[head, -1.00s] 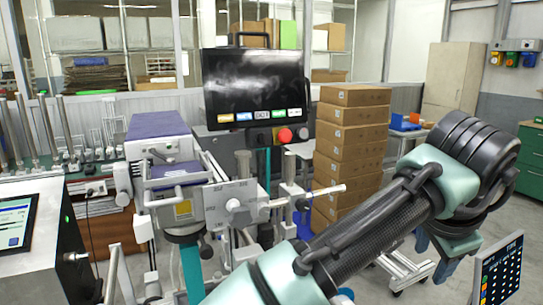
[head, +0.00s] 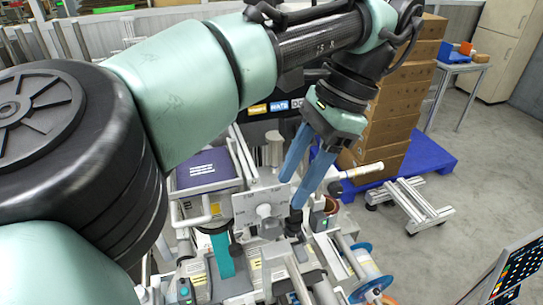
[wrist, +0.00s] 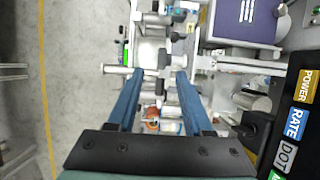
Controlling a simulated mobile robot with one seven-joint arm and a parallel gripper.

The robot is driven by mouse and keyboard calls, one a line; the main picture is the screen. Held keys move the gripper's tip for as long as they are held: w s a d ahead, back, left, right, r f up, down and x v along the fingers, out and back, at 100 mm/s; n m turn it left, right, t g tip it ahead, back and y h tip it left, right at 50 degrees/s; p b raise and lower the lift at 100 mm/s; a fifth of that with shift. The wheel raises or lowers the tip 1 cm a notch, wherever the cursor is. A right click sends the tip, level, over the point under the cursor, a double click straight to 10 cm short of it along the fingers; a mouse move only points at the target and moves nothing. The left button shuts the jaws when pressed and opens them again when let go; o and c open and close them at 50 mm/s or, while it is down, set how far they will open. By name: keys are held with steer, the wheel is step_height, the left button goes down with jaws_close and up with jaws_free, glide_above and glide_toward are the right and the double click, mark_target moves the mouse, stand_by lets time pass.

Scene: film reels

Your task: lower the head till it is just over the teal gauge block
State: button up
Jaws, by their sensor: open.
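The machine has a grey-white upright plate (head: 262,210) with a round knob in its middle; I take this to be part of the head, but cannot be sure. A pale rod handle (head: 362,170) sticks out to its right. In the wrist view my gripper (wrist: 160,73) is open above the machine's metal parts, with a pale rod (wrist: 117,69) left of the fingertips.
Stacked cardboard boxes (head: 388,115) stand on a blue pallet (head: 425,160) behind right. A blue-rimmed reel (head: 370,288) sits at the machine's lower right. A purple-topped unit (head: 205,168) is at left. A screen (head: 520,265) stands at front right.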

mark_target(273, 222)
steer(key=p+x, duration=0.1)
steer(key=x, duration=0.8)
steer(key=shift+w+f, duration=0.1)
steer(key=shift+w, duration=0.05)
steer(key=shift+w+a+f, duration=0.1)
steer(key=shift+f, duration=0.4)
steer(key=shift+c, duration=0.2)
jaws_close()
